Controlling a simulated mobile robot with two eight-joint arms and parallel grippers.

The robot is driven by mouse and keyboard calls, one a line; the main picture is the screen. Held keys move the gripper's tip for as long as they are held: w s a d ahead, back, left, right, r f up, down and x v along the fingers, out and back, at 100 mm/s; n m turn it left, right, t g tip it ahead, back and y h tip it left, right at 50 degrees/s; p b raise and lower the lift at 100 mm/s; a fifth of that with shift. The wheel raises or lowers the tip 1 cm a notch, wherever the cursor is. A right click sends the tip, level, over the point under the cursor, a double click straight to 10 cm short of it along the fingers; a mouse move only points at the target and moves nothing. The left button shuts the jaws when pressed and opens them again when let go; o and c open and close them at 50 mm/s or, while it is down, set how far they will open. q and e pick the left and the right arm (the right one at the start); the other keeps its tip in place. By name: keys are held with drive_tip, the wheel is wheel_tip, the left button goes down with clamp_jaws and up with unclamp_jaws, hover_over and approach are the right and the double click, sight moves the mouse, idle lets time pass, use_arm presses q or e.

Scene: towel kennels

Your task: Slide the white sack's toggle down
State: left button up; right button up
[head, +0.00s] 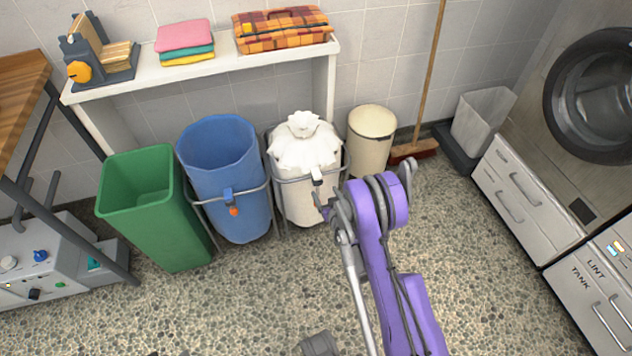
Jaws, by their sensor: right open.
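The white sack (304,156) hangs in a grey wire stand between the blue sack and the cream bin. Its top is gathered and frilled. A small grey toggle (317,177) shows at the front of the sack, on the side towards my arm. My right gripper (321,203) is open, at the lower right front of the white sack, just below the toggle. It looks small here, and I cannot tell whether it touches the toggle or a cord. My left gripper does not show.
An open blue sack (218,150) with an orange-ended toggle (232,205) hangs left of the white one. A green bin (150,225) stands further left, a cream bin (370,145) right. A shelf (215,70) is behind. The speckled floor in front is mostly free.

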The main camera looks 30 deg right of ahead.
sight(318, 180)
drive_tip(key=b+x, duration=0.1)
drive_tip(key=x, duration=0.9)
drive_tip(key=shift+w+d+f, duration=0.1)
drive_tip(key=shift+w+f, duration=0.05)
drive_tip(key=shift+w, duration=0.15)
clamp_jaws()
idle(1.1)
